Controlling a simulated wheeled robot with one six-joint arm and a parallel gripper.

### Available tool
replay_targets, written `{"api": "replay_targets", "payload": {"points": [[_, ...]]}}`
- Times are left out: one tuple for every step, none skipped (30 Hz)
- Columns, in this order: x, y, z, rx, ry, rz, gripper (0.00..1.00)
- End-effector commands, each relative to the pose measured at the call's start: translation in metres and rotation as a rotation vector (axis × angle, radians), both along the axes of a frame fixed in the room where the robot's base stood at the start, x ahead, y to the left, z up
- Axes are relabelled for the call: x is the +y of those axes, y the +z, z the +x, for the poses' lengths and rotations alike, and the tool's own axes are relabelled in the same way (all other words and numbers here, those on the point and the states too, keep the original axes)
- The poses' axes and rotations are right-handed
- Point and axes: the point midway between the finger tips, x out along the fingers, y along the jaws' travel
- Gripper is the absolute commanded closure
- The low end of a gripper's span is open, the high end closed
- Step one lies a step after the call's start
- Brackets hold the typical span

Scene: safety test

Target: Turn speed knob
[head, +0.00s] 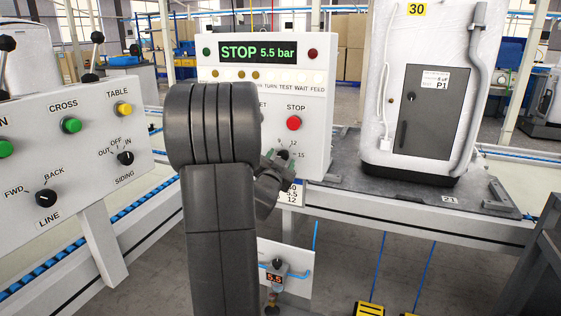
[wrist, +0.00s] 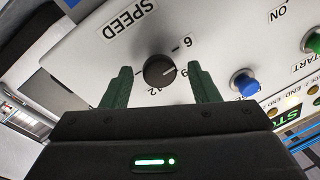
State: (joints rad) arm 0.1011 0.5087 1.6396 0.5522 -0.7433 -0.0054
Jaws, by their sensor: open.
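The black speed knob (wrist: 160,71) sits on a white panel under the word SPEED, which appears upside down in the wrist view. Its pale pointer line faces right, close to the 9 mark. My gripper (wrist: 159,75) is open, with one green finger on each side of the knob and a visible gap on both sides. In the head view the knob (head: 284,153) is partly hidden behind my gripper (head: 281,161) and arm, below the red STOP button. Whether the fingertips reach past the knob's face cannot be told.
A display (head: 261,52) reads STOP 5.5 bar. The red STOP button (head: 294,123) is just above the knob. A blue button (wrist: 244,83) lies right of my fingers in the wrist view. Another control panel (head: 85,150) stands at left, and a white cabinet (head: 380,120) at right.

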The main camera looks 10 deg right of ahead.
Motion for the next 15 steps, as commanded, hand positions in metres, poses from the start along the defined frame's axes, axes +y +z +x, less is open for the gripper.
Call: {"api": "replay_targets", "payload": {"points": [[0.0,0.0,0.0,0.0,0.0,0.0,0.45],[0.0,0.0,-0.001,0.0,0.0,0.0,0.45],[0.001,0.0,-0.001,0.0,0.0,0.0,0.45],[0.001,0.0,-0.003,0.0,0.0,0.0,0.45],[0.002,0.0,-0.005,0.001,0.0,0.0,0.45],[0.004,0.0,-0.008,0.0,0.0,0.0,0.45],[0.006,0.0,-0.011,0.0,0.0,0.001,0.45],[0.008,0.0,-0.015,0.0,0.001,0.001,0.45],[0.012,-0.001,-0.021,0.0,0.001,0.001,0.45],[0.014,-0.001,-0.027,0.001,0.002,0.0,0.45],[0.017,-0.001,-0.032,0.001,0.003,0.0,0.45],[0.021,-0.002,-0.04,0.001,0.003,0.0,0.45],[0.024,-0.002,-0.046,0.001,0.003,0.0,0.45],[0.027,-0.003,-0.053,0.002,0.003,0.001,0.45],[0.032,-0.004,-0.061,0.0,0.003,0.001,0.45]]}}
